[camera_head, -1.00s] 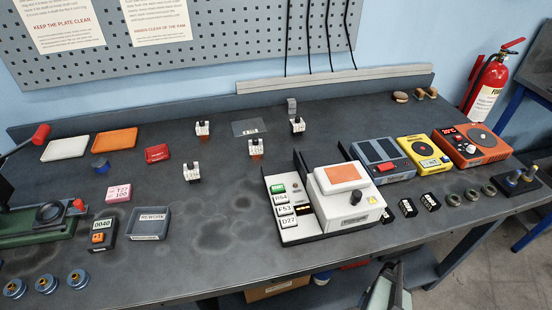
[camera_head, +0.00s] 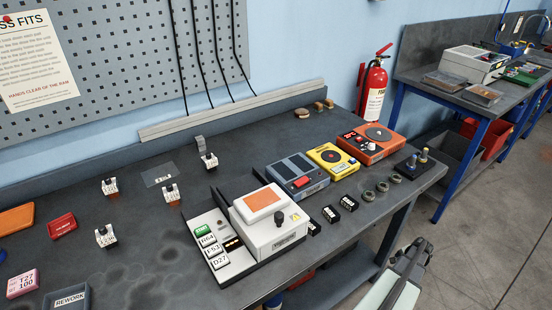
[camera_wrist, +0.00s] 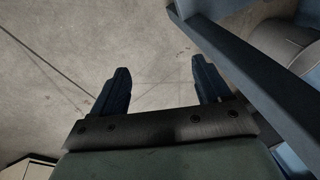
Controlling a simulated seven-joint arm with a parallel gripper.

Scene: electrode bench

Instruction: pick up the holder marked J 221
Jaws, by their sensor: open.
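My gripper (camera_head: 417,247) is beyond the bench's front edge, at the right, far from the holders. In the wrist view my gripper (camera_wrist: 161,78) has its two dark fingers apart over bare floor, with nothing between them.
A white-and-orange press unit (camera_head: 267,218) stands right of the holders, beside label tiles. Grey, yellow (camera_head: 334,158) and orange (camera_head: 371,142) devices stand behind it. A red tray (camera_head: 62,225) and grey REWORK tray (camera_head: 70,297) are at left. A blue-grey beam (camera_wrist: 240,70) crosses the wrist view.

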